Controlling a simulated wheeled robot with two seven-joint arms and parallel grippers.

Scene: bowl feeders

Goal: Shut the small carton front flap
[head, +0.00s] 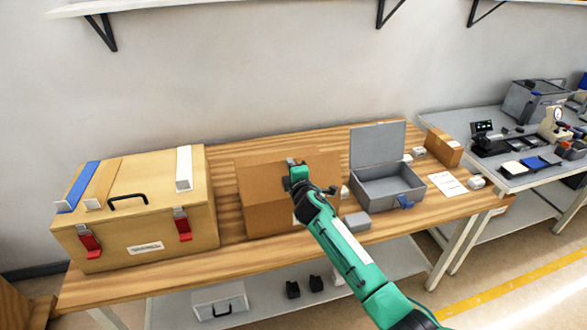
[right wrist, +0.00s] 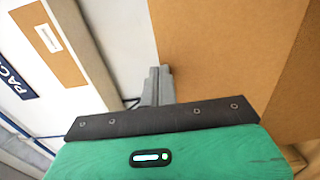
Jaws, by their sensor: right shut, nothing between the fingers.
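A brown cardboard carton (head: 262,190) stands on the wooden table, left of centre in the head view. Its top looks covered by brown panels; I cannot tell one flap from another. My right gripper (head: 292,163) is shut and empty, over the carton's top toward its right side. The arm hides part of the carton's right front. In the right wrist view the closed fingers (right wrist: 157,72) are beside the left edge of a large brown cardboard panel (right wrist: 225,50). Whether they touch it I cannot tell. My left gripper is not in view.
A wooden chest (head: 135,210) with red latches stands left of the carton. An open grey metal box (head: 388,188) stands to its right, lid raised. A smaller brown box (head: 443,147) sits farther right. A wall shelf (head: 230,3) runs above.

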